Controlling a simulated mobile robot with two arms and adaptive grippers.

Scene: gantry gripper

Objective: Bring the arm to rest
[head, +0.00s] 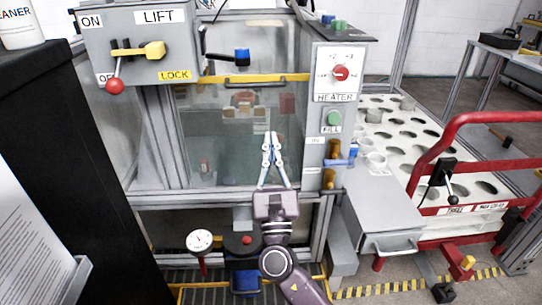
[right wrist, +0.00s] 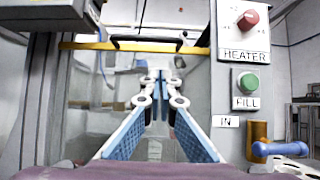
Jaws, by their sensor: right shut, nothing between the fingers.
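My right arm comes in from the bottom of the head view, and its right gripper (head: 271,138) points away from me at the front of the gantry machine's clear tank window (head: 225,145). The gripper is shut and empty, its pale blue fingertips together. I cannot tell how far the fingertips are from the window. My left gripper is not in view.
The panel (head: 338,100) has a red heater knob (head: 341,73) and green fill button (head: 334,118). A blue-handled valve (head: 340,162) sticks out below. A lift lever (head: 115,85) is at upper left. A red-railed cart (head: 455,205) stands right, a black cabinet (head: 60,150) left.

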